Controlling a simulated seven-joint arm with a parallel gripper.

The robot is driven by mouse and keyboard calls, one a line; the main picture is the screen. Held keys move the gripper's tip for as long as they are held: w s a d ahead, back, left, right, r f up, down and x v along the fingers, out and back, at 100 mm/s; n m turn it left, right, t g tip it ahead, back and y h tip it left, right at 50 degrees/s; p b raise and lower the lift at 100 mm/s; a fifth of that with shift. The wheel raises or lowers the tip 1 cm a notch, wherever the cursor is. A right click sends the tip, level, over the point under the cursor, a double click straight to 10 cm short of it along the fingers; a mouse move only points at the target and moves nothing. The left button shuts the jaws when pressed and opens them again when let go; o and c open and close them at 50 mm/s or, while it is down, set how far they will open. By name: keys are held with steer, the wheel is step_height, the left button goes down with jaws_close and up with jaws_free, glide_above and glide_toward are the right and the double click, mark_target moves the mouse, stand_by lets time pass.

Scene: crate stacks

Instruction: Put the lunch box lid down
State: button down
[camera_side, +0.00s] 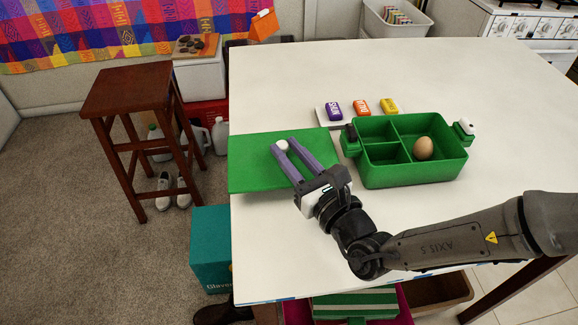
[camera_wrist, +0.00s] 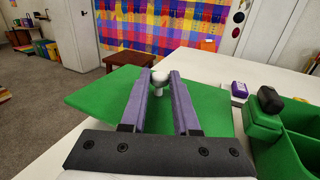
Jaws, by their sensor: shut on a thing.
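The green lunch box lid (camera_side: 255,170) is a flat panel at the table's left edge in the side view. It also fills the middle of the wrist view (camera_wrist: 205,105). My gripper (camera_side: 286,147) is shut on the lid's white knob (camera_wrist: 159,76), between its purple fingers. I cannot tell whether the lid touches the table or hangs just above it. The open green lunch box (camera_side: 410,178) stands to the right of the lid, with several compartments. A brown egg (camera_side: 423,148) is in its right compartment.
A stool (camera_side: 127,92) stands left of the table (camera_side: 270,95). The table's back is clear.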

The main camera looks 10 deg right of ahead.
steer(key=shift+f, duration=1.95)
steer(key=shift+f, duration=0.2)
steer(key=c, duration=0.7)
jaws_free()
steer(key=shift+o, duration=0.2)
steer(key=shift+r, duration=0.15)
steer(key=shift+s+d, duration=0.1)
steer(key=shift+s, duration=0.2)
steer(key=v, duration=0.7)
